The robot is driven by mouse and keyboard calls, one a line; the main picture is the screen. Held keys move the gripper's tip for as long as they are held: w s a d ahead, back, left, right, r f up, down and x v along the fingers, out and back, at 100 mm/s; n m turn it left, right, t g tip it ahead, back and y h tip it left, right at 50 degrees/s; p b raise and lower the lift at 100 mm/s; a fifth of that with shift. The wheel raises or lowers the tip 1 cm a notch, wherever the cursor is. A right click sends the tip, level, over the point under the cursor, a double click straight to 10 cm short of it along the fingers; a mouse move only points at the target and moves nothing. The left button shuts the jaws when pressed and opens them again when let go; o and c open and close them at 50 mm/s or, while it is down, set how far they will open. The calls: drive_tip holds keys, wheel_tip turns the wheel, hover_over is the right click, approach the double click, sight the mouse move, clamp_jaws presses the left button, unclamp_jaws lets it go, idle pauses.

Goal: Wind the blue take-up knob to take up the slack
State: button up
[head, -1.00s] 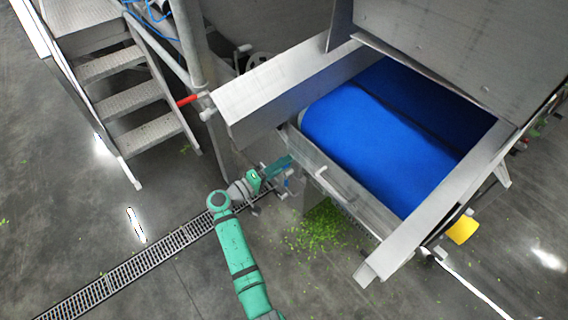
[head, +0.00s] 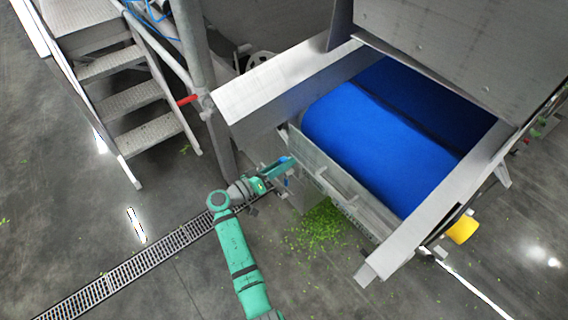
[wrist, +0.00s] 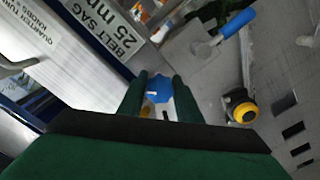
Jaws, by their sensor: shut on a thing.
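The blue take-up knob (wrist: 159,89) sits between the two dark green fingers of my gripper (wrist: 159,84) in the wrist view. The fingers are shut on the knob, one on each side; a light mark shows on its face. In the head view my gripper (head: 284,166) reaches the near left end of the conveyor frame, below the edge of the wide blue belt (head: 375,135). The knob cannot be made out clearly there.
A blue-handled lever (wrist: 237,23) and a yellow-and-black round fitting (wrist: 240,107) are right of the knob. Metal steps (head: 125,95) with a railing stand at left. A drain grate (head: 150,257) crosses the floor; green scraps (head: 318,230) lie under the conveyor.

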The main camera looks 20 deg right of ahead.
drive_tip(key=shift+f, duration=0.15)
drive_tip(key=o, duration=1)
drive_tip(key=shift+o, duration=0.2)
drive_tip(key=shift+a, duration=0.15)
drive_tip(key=v, duration=1)
drive_tip(key=shift+s+a, duration=0.2)
drive_tip(key=shift+a, duration=0.1)
drive_tip(key=shift+c, duration=0.3)
